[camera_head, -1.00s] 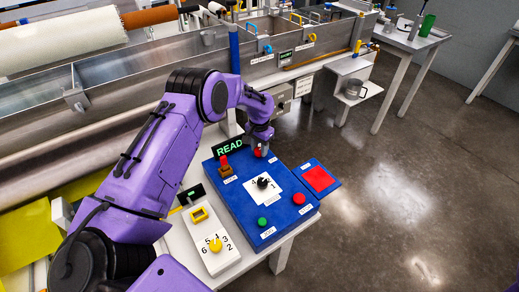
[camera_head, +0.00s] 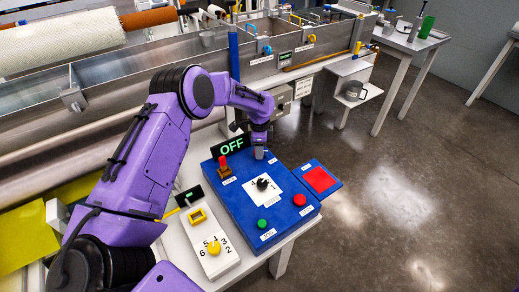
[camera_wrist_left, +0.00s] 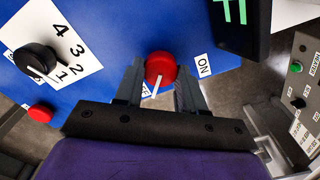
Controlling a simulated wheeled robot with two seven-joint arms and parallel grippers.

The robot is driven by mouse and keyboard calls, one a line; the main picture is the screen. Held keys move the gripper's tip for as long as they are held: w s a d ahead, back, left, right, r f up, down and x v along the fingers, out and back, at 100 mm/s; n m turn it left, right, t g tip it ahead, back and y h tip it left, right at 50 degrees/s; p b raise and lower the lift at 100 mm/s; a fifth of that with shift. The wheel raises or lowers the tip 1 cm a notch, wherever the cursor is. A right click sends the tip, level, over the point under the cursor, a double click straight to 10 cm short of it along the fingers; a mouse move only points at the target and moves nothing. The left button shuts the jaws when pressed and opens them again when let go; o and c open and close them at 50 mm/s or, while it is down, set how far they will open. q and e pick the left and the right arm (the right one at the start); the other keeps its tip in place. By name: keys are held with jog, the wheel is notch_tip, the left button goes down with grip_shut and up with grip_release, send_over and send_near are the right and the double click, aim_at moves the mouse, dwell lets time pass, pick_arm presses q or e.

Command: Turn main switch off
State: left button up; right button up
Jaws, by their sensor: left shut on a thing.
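The main switch is a red round knob with a white pointer line (camera_wrist_left: 160,67) on the blue control panel (camera_head: 229,182). In the left wrist view it sits between the two fingers of my left gripper (camera_wrist_left: 160,88), which is shut on it. An "ON" label (camera_wrist_left: 204,66) is beside it; the label on the pointer's side is partly hidden, and the pointer is aimed at it. In the head view my left gripper (camera_head: 259,152) reaches down at the panel's far edge and mostly hides the knob. The panel's display (camera_head: 231,146) reads "OFF" in green. My right gripper is not in view.
The panel also carries a black numbered dial (camera_head: 263,184), a green button (camera_head: 262,223), a red button (camera_head: 299,199) and a red-topped lever (camera_head: 224,165). A white box with a yellow dial (camera_head: 214,247) is at its left. A blue-and-red pad (camera_head: 320,179) lies at its right.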

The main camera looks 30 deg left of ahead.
pick_arm(q)
jog(key=shift+m, duration=1)
jog(key=o, duration=1)
jog(key=shift+o, duration=0.2)
notch_tip(320, 180, up, 11)
jog(key=b, duration=0.2)
jog(key=shift+f, duration=0.2)
